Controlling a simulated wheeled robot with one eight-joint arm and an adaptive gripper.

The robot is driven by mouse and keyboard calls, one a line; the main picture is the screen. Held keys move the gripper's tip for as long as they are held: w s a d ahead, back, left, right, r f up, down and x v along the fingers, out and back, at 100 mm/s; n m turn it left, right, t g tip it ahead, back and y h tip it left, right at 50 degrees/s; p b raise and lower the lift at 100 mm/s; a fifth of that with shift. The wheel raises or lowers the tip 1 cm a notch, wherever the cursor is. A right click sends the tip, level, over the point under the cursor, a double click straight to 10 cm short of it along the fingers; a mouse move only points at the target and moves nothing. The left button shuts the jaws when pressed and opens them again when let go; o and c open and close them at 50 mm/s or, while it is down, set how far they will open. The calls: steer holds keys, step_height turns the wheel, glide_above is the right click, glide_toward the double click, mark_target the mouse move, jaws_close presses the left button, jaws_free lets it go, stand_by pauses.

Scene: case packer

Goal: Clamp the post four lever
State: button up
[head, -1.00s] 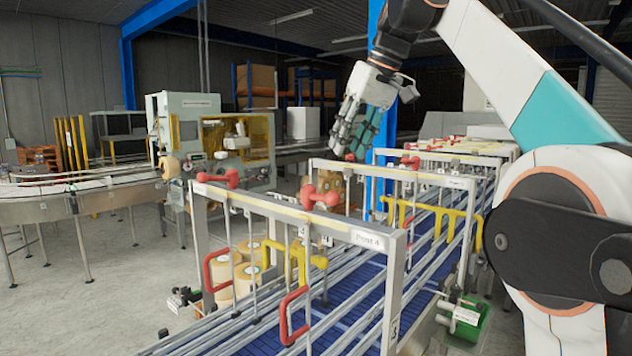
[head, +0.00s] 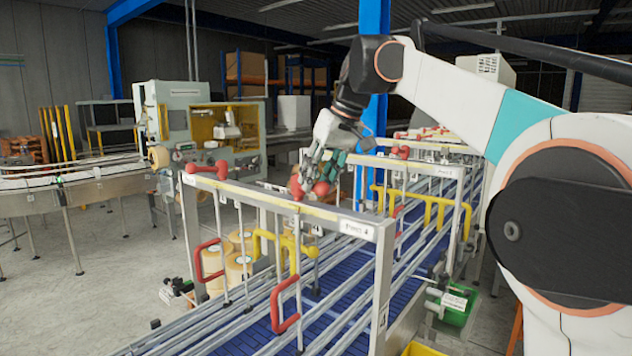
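The near metal frame carries a label reading "Post 4" (head: 357,229) at the right end of its crossbar. Two red knobbed levers sit on this crossbar: a left one (head: 210,169) and a right one (head: 319,189) nearer the label. My gripper (head: 320,175) points down at the right red lever, its dark green fingers just above and behind the knobs. The fingers look spread apart. Whether they touch the lever cannot be told, as fingers and knobs overlap in the view.
Red (head: 284,305) and yellow (head: 286,245) handles hang below the crossbar over a blue conveyor (head: 345,290) with metal rails. A second labelled frame (head: 440,171) with a red lever (head: 400,152) stands behind. Open floor (head: 90,290) lies left.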

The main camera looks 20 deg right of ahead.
steer(key=shift+x, duration=0.75)
jaws_close()
steer(key=shift+a, duration=0.2)
steer(key=w+a+m+h+p, duration=0.2)
steer(key=a+m+h, duration=0.3)
steer(key=m, duration=0.9)
steer(key=shift+w+a+h, duration=0.35)
steer(key=shift+a+h, duration=0.05)
steer(key=shift+a, duration=1.05)
